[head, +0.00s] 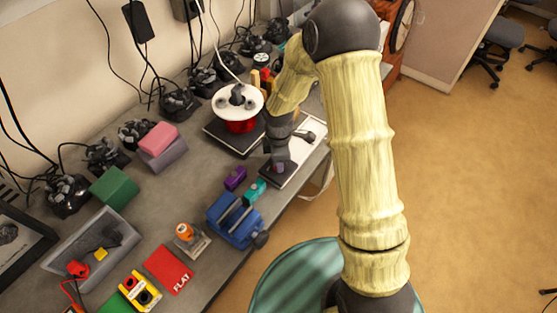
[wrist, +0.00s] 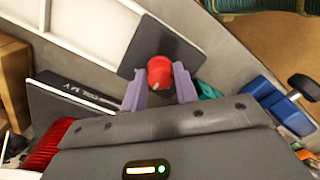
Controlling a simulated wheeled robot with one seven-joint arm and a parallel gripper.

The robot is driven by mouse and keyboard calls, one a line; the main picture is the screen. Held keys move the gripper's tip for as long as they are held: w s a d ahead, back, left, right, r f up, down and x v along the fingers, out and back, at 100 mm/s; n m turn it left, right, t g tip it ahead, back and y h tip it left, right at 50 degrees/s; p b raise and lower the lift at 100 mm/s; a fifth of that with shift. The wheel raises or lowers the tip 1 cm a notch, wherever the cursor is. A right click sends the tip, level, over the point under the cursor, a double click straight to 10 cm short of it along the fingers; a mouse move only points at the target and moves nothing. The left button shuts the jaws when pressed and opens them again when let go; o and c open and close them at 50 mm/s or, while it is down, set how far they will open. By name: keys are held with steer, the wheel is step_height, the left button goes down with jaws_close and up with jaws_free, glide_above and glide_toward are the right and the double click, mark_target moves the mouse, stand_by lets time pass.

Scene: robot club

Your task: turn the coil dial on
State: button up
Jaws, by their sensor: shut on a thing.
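The coil dial shows in the wrist view as a round red knob (wrist: 160,72) in front of a dark square plate (wrist: 182,42). The two lilac fingers of my gripper (wrist: 160,92) stand on either side of the knob and are shut on it. In the head view my gripper (head: 279,168) reaches down to the front end of a pale panel (head: 303,152) at the bench's right edge. The knob is hidden there by the gripper. I cannot read the dial's setting.
A red and white spool (head: 238,103) stands on a dark base behind my gripper. A blue vise (head: 235,222), a purple block (head: 235,178) and a teal block (head: 255,191) are close by on the near side. Open floor (head: 470,190) lies to the right.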

steer(key=m+b, duration=0.1)
steer(key=m, duration=0.3)
steer(key=shift+m, duration=0.3)
steer(key=m, duration=0.4)
steer(key=shift+a+b, duration=0.1)
steer(key=shift+b, duration=0.3)
steer(key=shift+w+r+m, duration=0.1)
steer(key=shift+m, duration=0.2)
steer(key=o, duration=1)
steer(key=shift+c, duration=0.2)
step_height(320, 180, up, 17)
steer(key=b, duration=0.1)
steer(key=shift+r+b, duration=0.15)
steer(key=shift+b, duration=0.2)
